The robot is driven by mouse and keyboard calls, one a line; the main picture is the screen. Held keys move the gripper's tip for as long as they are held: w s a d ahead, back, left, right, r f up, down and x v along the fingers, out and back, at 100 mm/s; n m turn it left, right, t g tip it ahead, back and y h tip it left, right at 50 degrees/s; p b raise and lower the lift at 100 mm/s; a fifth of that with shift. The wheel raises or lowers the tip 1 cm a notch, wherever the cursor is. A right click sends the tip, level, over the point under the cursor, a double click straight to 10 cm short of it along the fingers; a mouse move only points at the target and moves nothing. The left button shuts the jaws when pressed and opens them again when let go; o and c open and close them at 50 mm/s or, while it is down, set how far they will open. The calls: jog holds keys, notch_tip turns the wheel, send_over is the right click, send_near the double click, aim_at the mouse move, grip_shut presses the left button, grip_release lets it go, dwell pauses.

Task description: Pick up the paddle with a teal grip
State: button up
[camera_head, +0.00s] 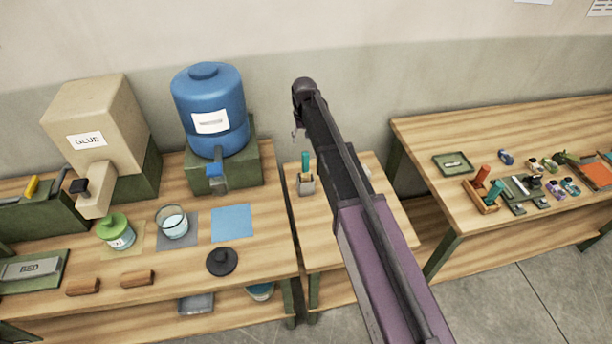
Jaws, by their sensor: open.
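A teal grip (305,161) stands upright in a small grey holder (306,186) on the narrow middle table. It looks like the paddle's handle; its lower part is hidden in the holder. My arm comes in from the bottom right and reaches up over this table, just right of the holder in the picture. My gripper (297,132) shows only as a small dark part at the arm's far end, above the teal grip in the picture. It is open and apart from the grip. Most of it is hidden behind the arm.
The left table holds a GLUE dispenser (98,118), a blue tank (209,105), a green-lidded jar (116,232) and a glass (172,222). The right table has a wooden box (481,195) with red and green handles, and several small items. My arm covers much of the middle table.

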aim_at(305, 153)
jog(key=shift+f+b, duration=2.7)
jog(key=shift+f, duration=0.25)
jog(key=shift+d+f+b, duration=0.2)
jog(key=shift+f+b, duration=2.4)
grip_shut()
